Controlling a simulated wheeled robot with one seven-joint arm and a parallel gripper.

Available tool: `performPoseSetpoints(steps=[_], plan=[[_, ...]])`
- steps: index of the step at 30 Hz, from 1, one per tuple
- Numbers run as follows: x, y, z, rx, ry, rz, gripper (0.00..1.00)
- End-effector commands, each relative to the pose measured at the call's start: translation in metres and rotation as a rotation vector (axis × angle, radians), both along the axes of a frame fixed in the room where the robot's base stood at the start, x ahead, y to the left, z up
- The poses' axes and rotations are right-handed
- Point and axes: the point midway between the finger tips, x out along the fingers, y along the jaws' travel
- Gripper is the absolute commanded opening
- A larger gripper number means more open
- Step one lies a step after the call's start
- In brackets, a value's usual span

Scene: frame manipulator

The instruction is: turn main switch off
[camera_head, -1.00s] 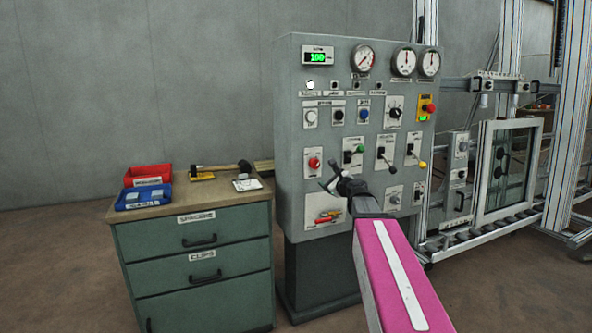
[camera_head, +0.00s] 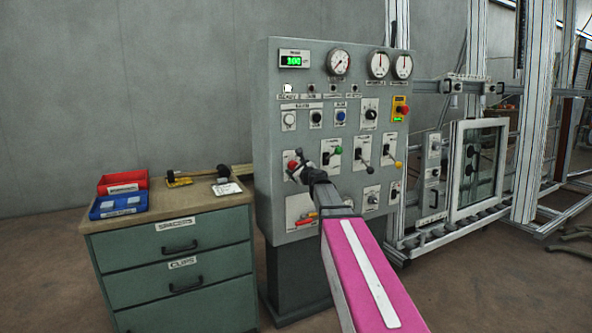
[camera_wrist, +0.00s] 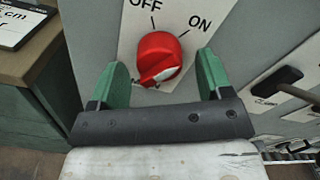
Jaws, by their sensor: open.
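The main switch is a red rotary knob (camera_wrist: 160,56) on a pale plate marked OFF and ON in the wrist view. A white mark shows at the knob's lower edge; I cannot tell for sure which label it is set to. In the head view the red knob (camera_head: 291,163) is on the left of the grey control cabinet (camera_head: 265,120), partly hidden by my gripper (camera_head: 299,168). In the wrist view my gripper (camera_wrist: 162,60) is open, with one green finger on each side of the knob. Contact is not clear.
A black lever (camera_wrist: 289,75) sticks out right of the knob. Other levers (camera_head: 362,158), buttons and gauges crowd the panel. A green drawer cabinet (camera_head: 185,265) stands to the left, with red (camera_head: 123,180) and blue (camera_head: 118,204) bins on top. A metal frame stands to the right.

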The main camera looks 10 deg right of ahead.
Motion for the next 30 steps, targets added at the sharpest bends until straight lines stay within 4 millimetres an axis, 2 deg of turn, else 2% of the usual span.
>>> performPoseSetpoints(steps=[3, 10, 12, 15, 23, 30], plan=[[0.0067, 0.0019, -0.0001, 0.0, 0.0, 0.0, 0.72], [0.0062, 0.0022, -0.0002, 0.0, 0.0, 0.0, 0.72], [0.0061, 0.0021, -0.0002, 0.0, 0.0, 0.0, 0.49], [0.0061, 0.0021, -0.0002, 0.0, 0.0, 0.0, 0.23], [0.006, 0.0022, -0.0002, -0.013, -0.004, 0.001, 0.23], [0.0061, 0.002, -0.0001, -0.102, -0.033, 0.001, 0.23]])
